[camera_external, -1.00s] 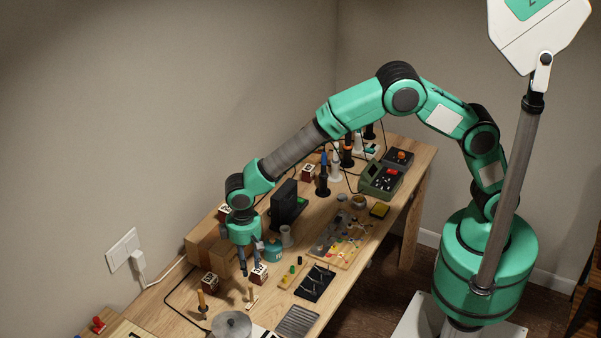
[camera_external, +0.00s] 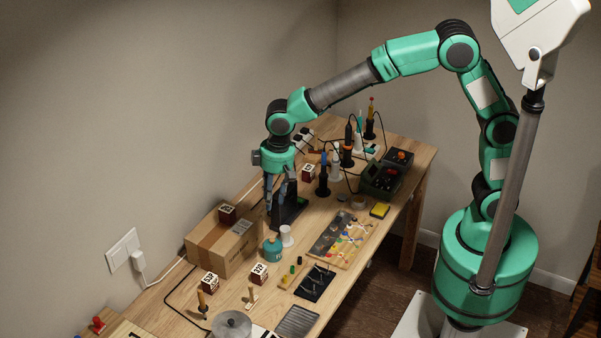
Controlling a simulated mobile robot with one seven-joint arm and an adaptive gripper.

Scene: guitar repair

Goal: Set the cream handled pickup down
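The cream handled pickup (camera_external: 250,297) stands on the workbench near the front left, with its pale handle pointing up from a small flat base. A second upright piece with an orange-brown handle (camera_external: 201,300) stands to its left. My gripper (camera_external: 278,205) points down above the back of the bench, in front of a black stand (camera_external: 294,208). It is well up and away from the cream handled pickup. Its fingers look apart, and I see nothing between them, though the dark stand behind makes the tips hard to read.
A teal bottle (camera_external: 272,247) and white spool (camera_external: 286,237) stand close by. Labelled cubes (camera_external: 259,272), a black tray (camera_external: 315,283) and a round metal tin (camera_external: 231,325) surround the pickup.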

